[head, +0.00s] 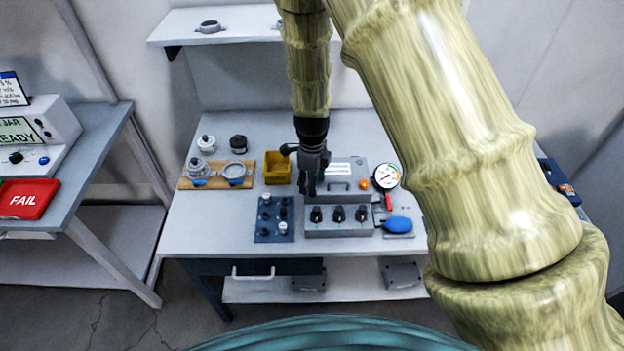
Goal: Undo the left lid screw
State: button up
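A grey box (375,198) with a lid, a dark handle (339,186) and a white label (340,169) stands at the middle of the bench. My gripper (308,190) points down over the left end of this box. Its dark fingers look close together, but the gap between them is too small to judge. The left lid screw cannot be made out; my gripper covers that part of the lid. A small orange part (364,184) shows at the lid's right side.
In front stands a grey block (345,229) with three black knobs. The bench (195,228) is bare at front left.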

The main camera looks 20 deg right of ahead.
grip_shut()
